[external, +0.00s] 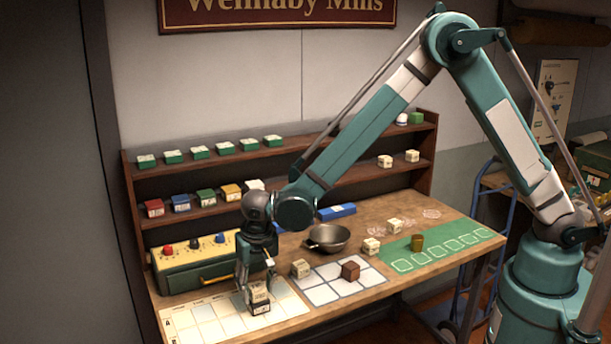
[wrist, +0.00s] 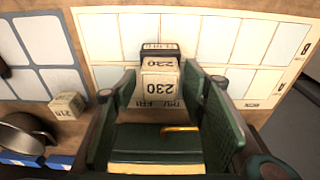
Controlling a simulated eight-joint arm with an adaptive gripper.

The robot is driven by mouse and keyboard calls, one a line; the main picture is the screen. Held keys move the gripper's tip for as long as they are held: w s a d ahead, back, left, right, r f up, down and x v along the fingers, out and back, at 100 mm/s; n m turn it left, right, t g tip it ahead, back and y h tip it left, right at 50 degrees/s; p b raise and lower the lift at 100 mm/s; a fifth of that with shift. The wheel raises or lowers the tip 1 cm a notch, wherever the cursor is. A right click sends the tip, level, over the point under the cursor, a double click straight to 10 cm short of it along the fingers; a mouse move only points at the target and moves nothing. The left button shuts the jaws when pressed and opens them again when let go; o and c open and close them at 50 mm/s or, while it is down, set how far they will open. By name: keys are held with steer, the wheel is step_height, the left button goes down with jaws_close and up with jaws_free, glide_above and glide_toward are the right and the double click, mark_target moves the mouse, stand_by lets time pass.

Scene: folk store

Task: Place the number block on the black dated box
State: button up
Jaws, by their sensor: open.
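The cream number block (wrist: 158,87), marked 230, is between my gripper's fingers in the wrist view. The black dated box (wrist: 160,46) shows just beyond it, with a pale label on its dark edge. In the external view the box (external: 260,306) stands on the white chart at the front left of the table. The block appears to rest on top of it, though the fingers partly hide the contact. My gripper (external: 257,284) points down around the block. It is open, with narrow gaps beside the block in the wrist view (wrist: 160,95).
Another cream block (external: 300,268) stands just right of my gripper, near a brown block (external: 350,270) on a white grid. A metal pan (external: 327,238) is behind them. A control box (external: 195,262) with coloured knobs stands to the left. Shelves (external: 190,181) rise at the back.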

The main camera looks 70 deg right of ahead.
mark_target(259, 289)
steer(key=shift+r, duration=0.2)
step_height(259, 289, up, 12)
steer(key=s+a, duration=0.1)
steer(key=shift+a, duration=0.15)
stand_by(0.4)
steer(key=shift+s+f, duration=0.1)
steer(key=shift+f, duration=0.05)
stand_by(0.6)
